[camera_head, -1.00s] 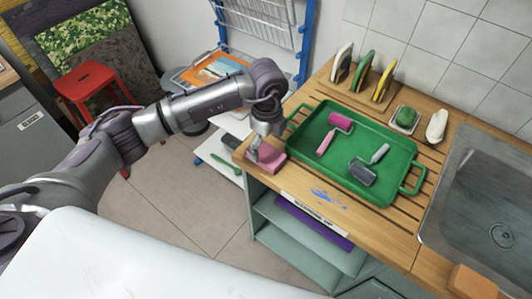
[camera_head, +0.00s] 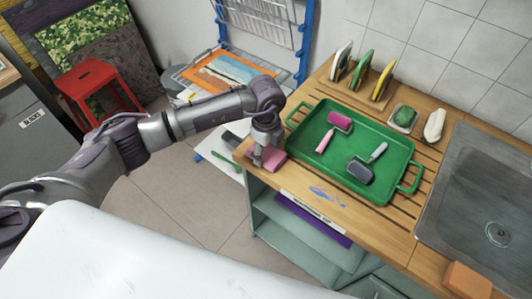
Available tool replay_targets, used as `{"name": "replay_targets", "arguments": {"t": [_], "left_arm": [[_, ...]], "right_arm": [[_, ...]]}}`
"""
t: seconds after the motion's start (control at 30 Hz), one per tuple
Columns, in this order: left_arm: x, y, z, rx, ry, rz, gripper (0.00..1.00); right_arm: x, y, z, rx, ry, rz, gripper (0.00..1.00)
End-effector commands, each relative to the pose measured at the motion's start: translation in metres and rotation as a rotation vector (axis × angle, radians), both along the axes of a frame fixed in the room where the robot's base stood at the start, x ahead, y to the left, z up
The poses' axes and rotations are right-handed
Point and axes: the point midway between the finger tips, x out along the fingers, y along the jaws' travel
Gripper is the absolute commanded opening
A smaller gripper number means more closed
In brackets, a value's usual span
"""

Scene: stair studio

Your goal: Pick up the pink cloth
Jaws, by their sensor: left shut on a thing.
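The pink cloth (camera_head: 274,161) lies at the left front corner of the wooden counter, left of the green tray. My left gripper (camera_head: 262,159) reaches down onto it from above and is shut on it. The gripper hides part of the cloth's left side. The cloth looks to be at counter level; I cannot tell whether it is lifted. My right gripper is not in view.
A green tray (camera_head: 350,187) with a pink roller (camera_head: 338,122) and a grey roller (camera_head: 361,172) stands right of the cloth. A metal sink (camera_head: 470,215) is at the right. An orange sponge (camera_head: 467,279) lies near the front. A red stool (camera_head: 88,72) stands at the back left.

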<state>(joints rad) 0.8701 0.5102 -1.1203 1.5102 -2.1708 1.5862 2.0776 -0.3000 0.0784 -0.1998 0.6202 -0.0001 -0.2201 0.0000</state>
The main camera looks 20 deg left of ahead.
Motion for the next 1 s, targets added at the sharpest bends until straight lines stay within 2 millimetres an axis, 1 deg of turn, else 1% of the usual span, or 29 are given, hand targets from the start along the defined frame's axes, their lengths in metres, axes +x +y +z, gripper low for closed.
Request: {"name": "replay_targets", "arguments": {"t": [0.17,0.27,0.37,0.5,0.57,0.8,0.9,1.0], "left_arm": [[0.000,0.000,0.001,0.000,-0.001,0.000,0.39],[0.001,0.000,0.006,-0.001,-0.003,0.000,0.39],[0.001,0.000,0.016,-0.003,-0.004,-0.001,0.39],[0.001,0.000,0.040,-0.002,-0.007,-0.001,0.39],[0.001,-0.017,0.047,-0.005,-0.006,-0.007,0.39],[-0.002,-0.071,0.080,-0.003,-0.005,-0.006,0.39],[-0.003,-0.090,0.091,-0.002,-0.003,-0.005,0.39],[-0.003,-0.103,0.100,-0.001,-0.003,-0.002,0.39]], "right_arm": [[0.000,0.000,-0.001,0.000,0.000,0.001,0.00],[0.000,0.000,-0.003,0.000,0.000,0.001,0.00],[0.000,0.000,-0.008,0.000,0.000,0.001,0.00],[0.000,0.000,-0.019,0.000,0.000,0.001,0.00],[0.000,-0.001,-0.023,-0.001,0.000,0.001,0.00],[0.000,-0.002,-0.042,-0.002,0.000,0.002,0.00],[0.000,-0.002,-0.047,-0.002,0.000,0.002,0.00],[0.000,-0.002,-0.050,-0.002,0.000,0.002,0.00]]}}
